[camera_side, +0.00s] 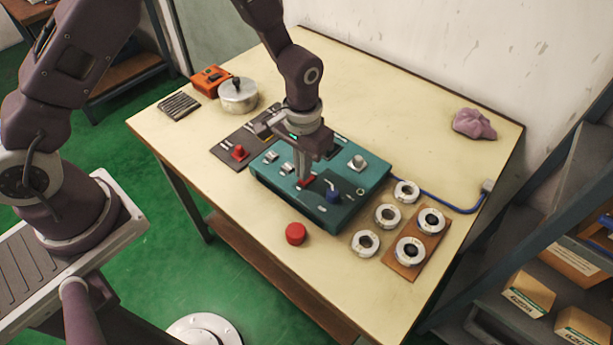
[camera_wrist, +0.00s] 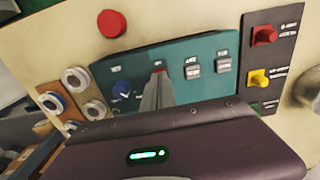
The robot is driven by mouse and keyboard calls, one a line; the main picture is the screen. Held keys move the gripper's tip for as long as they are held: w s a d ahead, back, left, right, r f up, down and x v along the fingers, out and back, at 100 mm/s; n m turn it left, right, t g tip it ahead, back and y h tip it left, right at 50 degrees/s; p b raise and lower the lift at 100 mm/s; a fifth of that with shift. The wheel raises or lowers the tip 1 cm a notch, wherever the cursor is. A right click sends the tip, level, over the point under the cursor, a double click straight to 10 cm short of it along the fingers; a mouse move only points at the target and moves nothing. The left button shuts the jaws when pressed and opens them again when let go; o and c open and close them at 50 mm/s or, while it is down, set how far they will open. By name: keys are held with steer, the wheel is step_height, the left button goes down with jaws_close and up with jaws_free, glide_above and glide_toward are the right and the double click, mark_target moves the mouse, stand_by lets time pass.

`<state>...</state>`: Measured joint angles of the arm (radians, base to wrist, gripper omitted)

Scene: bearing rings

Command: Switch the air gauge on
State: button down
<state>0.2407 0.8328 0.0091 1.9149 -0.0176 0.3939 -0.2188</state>
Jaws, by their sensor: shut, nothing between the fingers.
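The teal control box (camera_side: 265,185) sits mid-table. Its sloped front carries two grey rocker switches (camera_side: 271,157), a red switch (camera_side: 311,180) and a blue knob (camera_side: 333,196); a pale knob (camera_side: 357,161) is on top. In the wrist view the same teal panel (camera_wrist: 205,85) shows the blue knob (camera_wrist: 122,88) and grey switches (camera_wrist: 193,67). My gripper (camera_side: 303,181) is shut and empty, pointing down at the red switch. Its fingers (camera_wrist: 158,80) hide most of that switch in the wrist view. Whether they touch it I cannot tell. Labels are too blurred to read.
A dark panel (camera_side: 226,150) with red and yellow knobs lies left of the box. A round red button (camera_side: 295,234) stands in front. Several bearing rings (camera_side: 387,216) lie right, some on a wooden board (camera_side: 402,269). A pot (camera_side: 238,94) and crumpled cloth (camera_side: 474,124) are farther back.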

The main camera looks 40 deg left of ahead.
steer(key=shift+f, duration=0.9)
stand_by(0.4)
steer(key=shift+r, duration=3.55)
step_height(320, 180, up, 11)
steer(key=s+a+t, duration=0.2)
steer(key=s+a, duration=0.1)
steer(key=s+a+r+t, duration=0.1)
steer(key=s+a+r, duration=0.2)
steer(key=s+r, duration=0.3)
steer(key=s+a+r+t, duration=0.2)
steer(key=s+r, duration=0.4)
steer(key=s, duration=0.7)
steer(key=shift+a+t, duration=0.3)
steer(key=shift+a, duration=0.15)
